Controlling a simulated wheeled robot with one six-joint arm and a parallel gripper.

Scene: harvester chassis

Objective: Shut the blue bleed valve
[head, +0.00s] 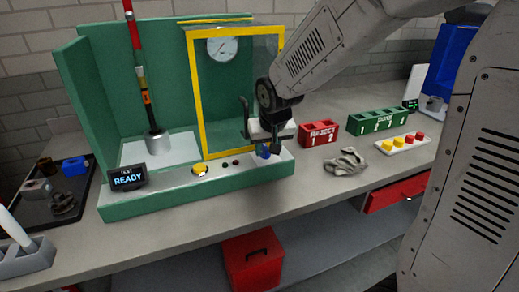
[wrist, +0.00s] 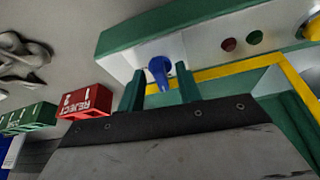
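The blue bleed valve (wrist: 159,68) sticks out of the pale front panel of the green test rig. In the head view only a small part of the blue valve (head: 263,153) shows below and beside my gripper (head: 271,147), which hides the rest. In the wrist view my gripper (wrist: 161,78) is open, with one dark green finger on each side of the valve handle. Gaps show between the handle and both fingers. I cannot tell whether the fingertips reach as deep as the handle.
The rig has a yellow-framed clear guard (head: 193,92), a gauge (head: 222,48), a yellow button (head: 200,170) and a display (head: 128,179) reading "READY". A red REJECT bin (head: 318,133), a crumpled grey cloth (head: 346,162) and a green bin (head: 377,122) stand right of the valve.

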